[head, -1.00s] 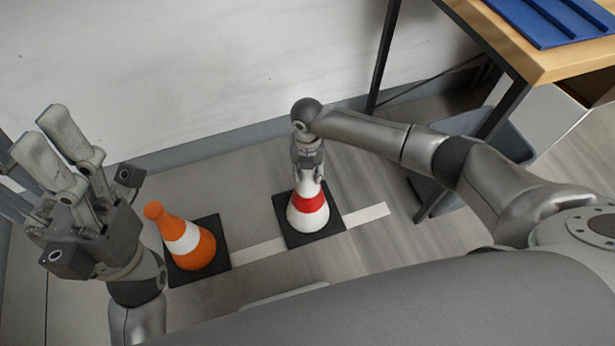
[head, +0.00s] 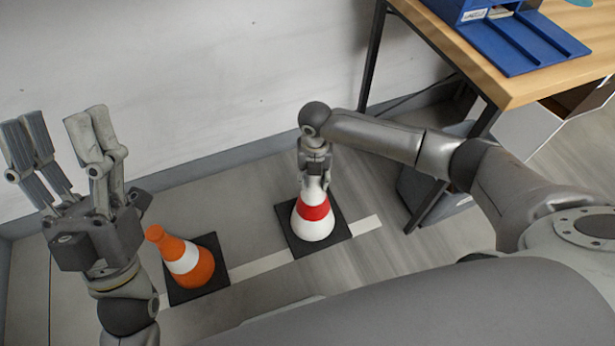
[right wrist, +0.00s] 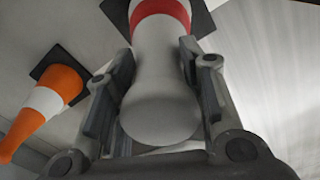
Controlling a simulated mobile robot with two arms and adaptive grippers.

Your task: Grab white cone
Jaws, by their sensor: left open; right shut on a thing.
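The white cone (head: 313,227) with a red band and a black square base (head: 340,228) stands upright on the floor in the middle of the head view. My right gripper (head: 315,177) is above it, with its fingers shut on the cone's top. In the right wrist view the white cone (right wrist: 160,90) lies between the two fingers of my right gripper (right wrist: 155,85), its rounded tip close to the palm. My left gripper (head: 48,150) is raised at the left, open and empty, with fingers pointing up.
An orange cone (head: 190,265) with a white band stands on a black base left of the white cone; it also shows in the right wrist view (right wrist: 40,105). A white floor line (head: 262,265) runs between the bases. A wooden table (head: 510,85) with a blue tray (head: 515,45) stands at right.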

